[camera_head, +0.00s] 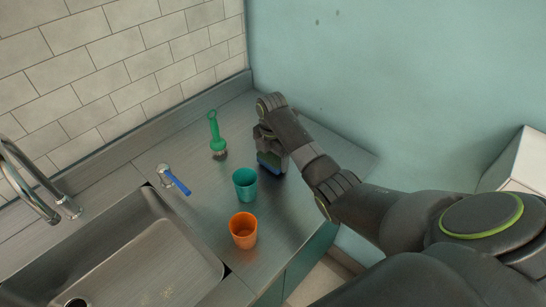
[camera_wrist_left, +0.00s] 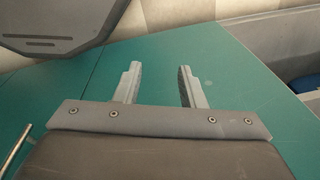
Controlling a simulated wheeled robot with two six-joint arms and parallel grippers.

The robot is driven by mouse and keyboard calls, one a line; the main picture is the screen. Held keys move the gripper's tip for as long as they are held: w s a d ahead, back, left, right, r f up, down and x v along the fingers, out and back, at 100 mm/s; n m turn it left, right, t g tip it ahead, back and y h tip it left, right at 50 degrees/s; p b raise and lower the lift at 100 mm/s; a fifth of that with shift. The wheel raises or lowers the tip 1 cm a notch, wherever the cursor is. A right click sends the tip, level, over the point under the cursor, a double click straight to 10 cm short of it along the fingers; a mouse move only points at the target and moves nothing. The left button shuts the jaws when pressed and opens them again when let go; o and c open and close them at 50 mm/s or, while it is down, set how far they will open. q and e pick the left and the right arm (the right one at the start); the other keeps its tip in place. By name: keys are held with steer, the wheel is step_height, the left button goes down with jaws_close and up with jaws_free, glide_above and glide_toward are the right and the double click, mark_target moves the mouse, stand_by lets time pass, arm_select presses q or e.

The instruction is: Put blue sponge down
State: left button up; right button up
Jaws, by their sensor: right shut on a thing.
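The blue sponge (camera_head: 268,168) is at the fingertips of my right gripper (camera_head: 268,158), near the right side of the counter in the head view. My right gripper is shut on it and points down. The sponge is at or just above the counter surface; I cannot tell if it touches. Most of it is hidden by the gripper. My left gripper (camera_wrist_left: 160,85) shows only in the left wrist view. Its two fingers are apart with nothing between them, in front of a teal cabinet front (camera_wrist_left: 215,65).
A teal cup (camera_head: 245,184) and an orange cup (camera_head: 243,231) stand on the counter (camera_head: 205,205) left of my right arm. A green brush (camera_head: 215,135) and a blue-handled item (camera_head: 174,181) are further left. The sink (camera_head: 150,265) and faucet (camera_head: 35,185) are at lower left.

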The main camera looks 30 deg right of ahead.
mark_target(272, 156)
steer(key=shift+f, duration=0.65)
steer(key=o, duration=0.9)
steer(key=shift+f, duration=0.1)
steer(key=shift+c, duration=0.2)
step_height(272, 156, up, 8)
steer(key=shift+f+b, duration=0.15)
steer(key=shift+b, duration=0.85)
step_height(272, 156, up, 4)
steer(key=shift+f+p, duration=0.2)
steer(key=shift+p, duration=0.8)
steer(key=shift+r+p, duration=0.55)
steer(key=shift+f, duration=0.1)
